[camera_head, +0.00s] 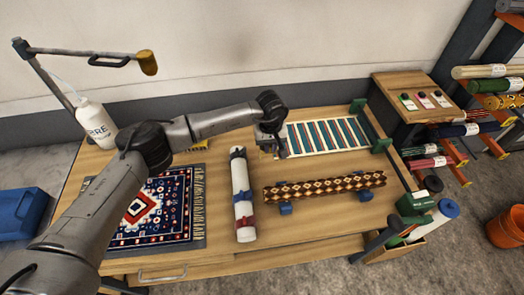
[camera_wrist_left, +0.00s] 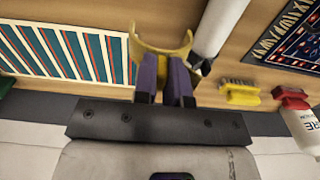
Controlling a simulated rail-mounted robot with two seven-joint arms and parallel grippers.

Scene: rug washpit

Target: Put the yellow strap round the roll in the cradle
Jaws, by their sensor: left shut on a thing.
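The roll (camera_head: 325,186), brown with a cream and dark diamond pattern, lies across the blue cradle (camera_head: 285,208) at the right of the table. My left gripper (camera_head: 273,150) is above the table, behind and left of that roll and apart from it. In the left wrist view, my left gripper (camera_wrist_left: 166,85) is shut on the yellow strap (camera_wrist_left: 160,42), a curved open band held at the fingertips. The strap is not around the roll. My right gripper is not in view.
A white roll (camera_head: 242,190) with red and dark blue bands lies left of the cradle. A striped rug (camera_head: 325,135) lies behind it, and a patterned rug (camera_head: 155,212) at left.

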